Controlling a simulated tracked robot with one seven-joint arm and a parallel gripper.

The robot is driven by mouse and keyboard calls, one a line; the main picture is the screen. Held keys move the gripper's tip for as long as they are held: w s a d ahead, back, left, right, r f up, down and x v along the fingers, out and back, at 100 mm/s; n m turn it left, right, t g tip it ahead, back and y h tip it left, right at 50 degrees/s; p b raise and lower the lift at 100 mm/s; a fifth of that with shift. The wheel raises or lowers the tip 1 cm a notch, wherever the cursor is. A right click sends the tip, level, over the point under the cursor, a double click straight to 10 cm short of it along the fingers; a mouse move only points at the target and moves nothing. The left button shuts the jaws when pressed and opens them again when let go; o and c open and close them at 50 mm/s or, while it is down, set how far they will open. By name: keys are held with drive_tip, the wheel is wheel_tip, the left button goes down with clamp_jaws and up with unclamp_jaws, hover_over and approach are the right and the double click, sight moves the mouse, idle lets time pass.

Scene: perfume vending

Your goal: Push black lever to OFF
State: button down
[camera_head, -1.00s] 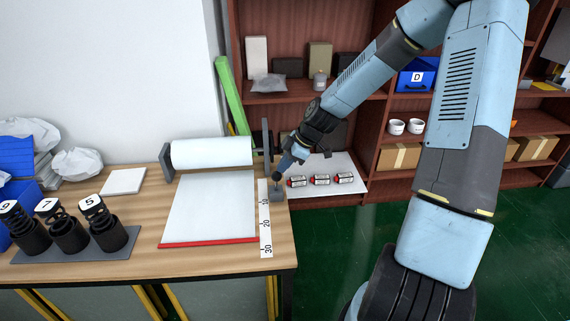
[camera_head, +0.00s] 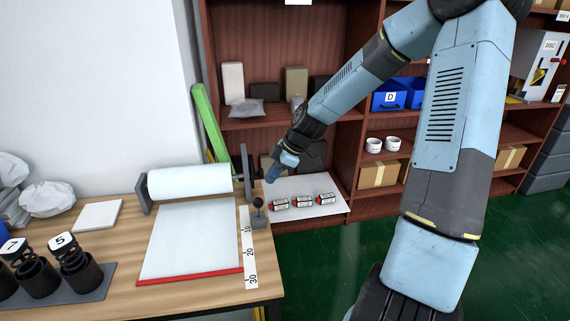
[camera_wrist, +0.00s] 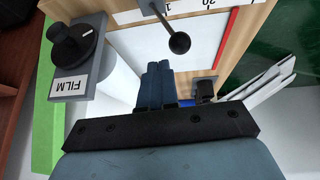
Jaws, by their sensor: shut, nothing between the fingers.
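The black lever (camera_head: 258,204) has a ball knob on a thin rod and stands on a small grey base (camera_head: 260,221) at the right edge of the wooden table, beside the ruler strip. It looks close to upright in the head view. Its ball knob also shows in the wrist view (camera_wrist: 180,42), ahead of the fingertips. My gripper (camera_head: 272,177) is shut and empty, above and slightly right of the lever, apart from it. In the wrist view the closed fingers (camera_wrist: 158,72) point toward the lever. No OFF mark is readable.
A film roll (camera_head: 190,180) with a white sheet (camera_head: 190,240) lies left of the lever. A dial labelled FILM (camera_wrist: 75,45) shows in the wrist view. Shelves (camera_head: 290,125) stand at the back.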

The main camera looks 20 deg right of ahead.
drive_tip(key=s+d+r, duration=0.3)
drive_tip(key=r, duration=0.2)
drive_tip(key=shift+d+r, duration=0.2)
drive_tip(key=shift+r, duration=0.05)
idle(0.5)
drive_tip(key=s+d+r+m+t+h, duration=0.2)
drive_tip(key=s+r+m, duration=0.6)
drive_tip(key=s, duration=0.4)
drive_tip(key=s+d+r+m+t+h, duration=0.2)
drive_tip(key=s+d+r+m+h, duration=0.1)
drive_tip(key=s+r+m, duration=0.6)
drive_tip(key=s+r+h, duration=0.1)
drive_tip(key=s+r, duration=0.1)
drive_tip(key=s, duration=0.2)
